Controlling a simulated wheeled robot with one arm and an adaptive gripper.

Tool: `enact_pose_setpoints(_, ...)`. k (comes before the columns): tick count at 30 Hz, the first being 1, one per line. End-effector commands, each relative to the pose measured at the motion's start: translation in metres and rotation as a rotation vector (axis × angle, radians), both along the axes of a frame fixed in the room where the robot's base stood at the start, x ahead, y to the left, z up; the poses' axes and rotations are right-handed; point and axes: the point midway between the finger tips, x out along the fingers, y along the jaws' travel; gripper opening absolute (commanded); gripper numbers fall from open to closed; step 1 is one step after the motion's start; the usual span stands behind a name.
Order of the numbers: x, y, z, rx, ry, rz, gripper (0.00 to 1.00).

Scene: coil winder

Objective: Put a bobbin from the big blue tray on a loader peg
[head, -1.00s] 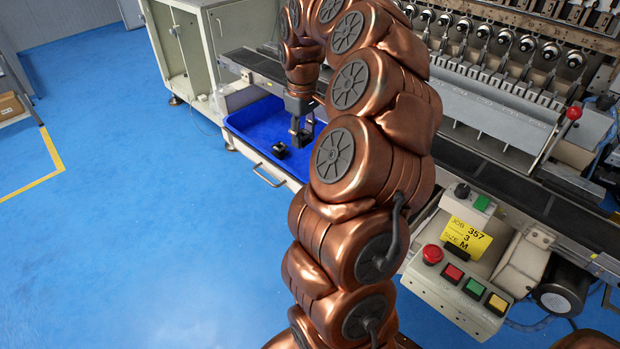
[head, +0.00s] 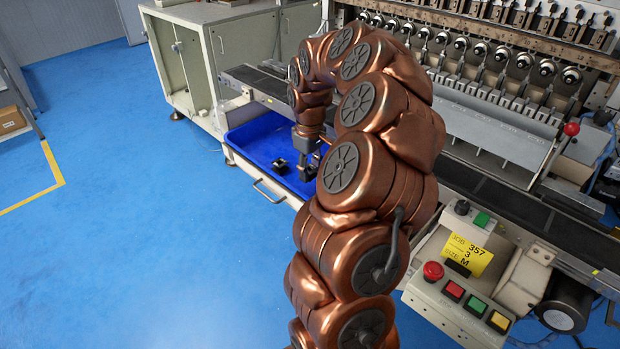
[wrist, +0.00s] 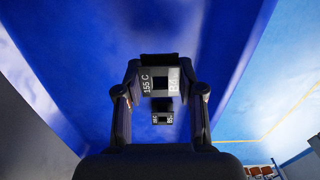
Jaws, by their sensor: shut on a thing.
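My gripper (head: 307,172) is low over the big blue tray (head: 246,139), at its right part in the head view. In the wrist view my gripper (wrist: 160,88) is shut on a dark, square-ended bobbin (wrist: 160,62) with pale printed labels, held between both fingers. A second dark bobbin (head: 280,166) is in the tray, just left of the gripper and apart from it. A smaller-looking labelled bobbin (wrist: 162,118) shows between the fingers in the wrist view. Whether the held bobbin touches the tray floor is unclear. I cannot pick out a loader peg.
The winder has a row of round metal spindles (head: 504,64) at the upper right. A dark conveyor (head: 480,192) runs in front of it. A control panel (head: 468,285) with coloured buttons is at lower right. Blue floor at left is clear.

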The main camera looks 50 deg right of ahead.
Motion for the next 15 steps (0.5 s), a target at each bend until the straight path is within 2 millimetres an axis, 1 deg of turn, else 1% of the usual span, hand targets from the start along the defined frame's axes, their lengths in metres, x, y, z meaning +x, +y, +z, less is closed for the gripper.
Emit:
enact_pose_setpoints(4, -0.001, 0.0, -0.012, 0.001, 0.001, 0.0, 0.25)
enact_pose_setpoints(9, -0.001, 0.0, -0.033, 0.001, 0.0, -0.001, 0.25)
enact_pose_setpoints(15, 0.0, 0.0, -0.036, -0.001, -0.002, 0.0, 0.25)
